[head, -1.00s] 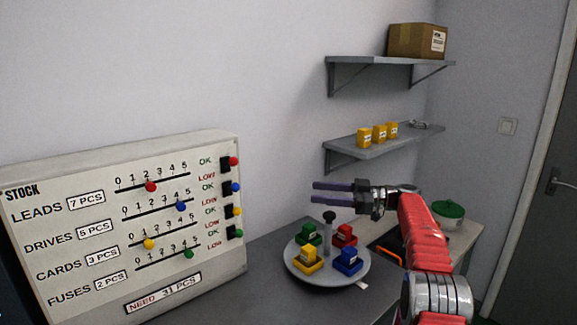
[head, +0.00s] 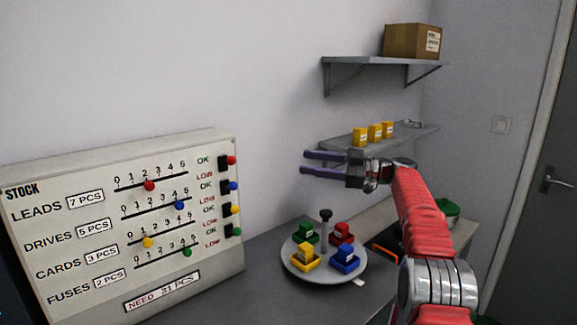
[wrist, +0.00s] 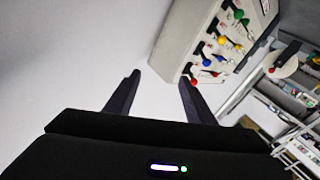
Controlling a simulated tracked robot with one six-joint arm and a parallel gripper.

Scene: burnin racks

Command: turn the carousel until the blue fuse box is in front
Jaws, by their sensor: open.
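The carousel (head: 326,276) is a round grey plate on the table with a dark upright knob (head: 326,216) at its middle. On it stand a blue fuse box (head: 345,259) at the near right, a yellow one (head: 305,258) at the near left, a green one (head: 304,233) at the far left and a red one (head: 341,233) at the far right. My gripper (head: 305,162) is open and empty, high above the carousel and pointing left.
A white stock board (head: 120,225) with sliders stands left of the carousel. A wall shelf (head: 340,141) with yellow boxes (head: 374,133) is behind my gripper. A higher shelf (head: 350,60) bears a cardboard box (head: 412,41). A green-lidded pot (head: 448,208) is partly hidden behind my arm.

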